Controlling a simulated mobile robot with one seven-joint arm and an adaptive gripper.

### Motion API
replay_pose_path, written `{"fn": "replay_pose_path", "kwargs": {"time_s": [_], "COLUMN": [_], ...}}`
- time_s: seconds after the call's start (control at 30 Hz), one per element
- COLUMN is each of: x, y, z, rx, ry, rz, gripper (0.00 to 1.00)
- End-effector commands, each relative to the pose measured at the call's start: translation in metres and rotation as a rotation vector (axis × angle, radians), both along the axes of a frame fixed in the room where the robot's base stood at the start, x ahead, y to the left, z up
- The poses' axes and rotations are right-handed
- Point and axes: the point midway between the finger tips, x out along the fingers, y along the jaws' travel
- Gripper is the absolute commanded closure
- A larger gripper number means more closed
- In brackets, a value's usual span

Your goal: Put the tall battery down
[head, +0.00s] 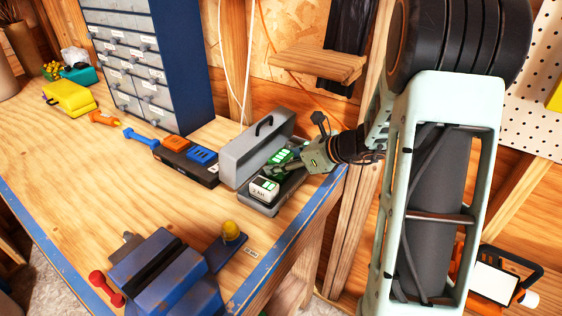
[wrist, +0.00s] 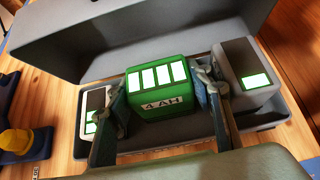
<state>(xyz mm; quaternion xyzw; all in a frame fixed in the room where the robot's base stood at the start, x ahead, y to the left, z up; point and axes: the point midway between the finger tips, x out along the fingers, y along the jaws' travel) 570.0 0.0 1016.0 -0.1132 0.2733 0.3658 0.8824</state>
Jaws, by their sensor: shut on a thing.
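My gripper (wrist: 160,95) is shut on a green battery (wrist: 158,87) marked "4 AH", with one finger on each side of it. The battery has several lit white panels on top. It is over or in the open grey case (wrist: 262,122); I cannot tell whether it touches the case floor. In the head view the case (head: 240,168) stands near the bench's right edge, and my gripper (head: 287,166) reaches into it from the right, partly hiding the green battery (head: 281,156).
In the wrist view a white-and-dark battery (wrist: 95,108) is in the case at left and a grey one (wrist: 240,75) at right. The raised lid (wrist: 130,38) stands behind. A charger (head: 187,163), yellow-topped item (head: 231,231) and blue vise (head: 165,275) are on the bench.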

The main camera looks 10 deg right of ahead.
Motion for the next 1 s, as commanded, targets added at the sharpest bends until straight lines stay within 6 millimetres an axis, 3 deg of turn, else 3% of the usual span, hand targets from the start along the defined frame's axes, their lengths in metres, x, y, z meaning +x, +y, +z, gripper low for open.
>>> {"fn": "replay_pose_path", "kwargs": {"time_s": [0.1,0.13,0.17,0.57,1.0], "x": [0.000,0.000,0.000,0.000,-0.052], "y": [0.000,0.000,0.000,0.000,-0.053], "z": [-0.004,-0.003,-0.003,0.003,0.052], "rx": [0.001,0.000,0.000,0.000,-0.001], "ry": [-0.002,0.000,0.000,0.000,-0.003], "rz": [0.001,0.000,0.000,0.000,-0.004], "gripper": [0.95,0.50,0.46,0.45,0.45]}}
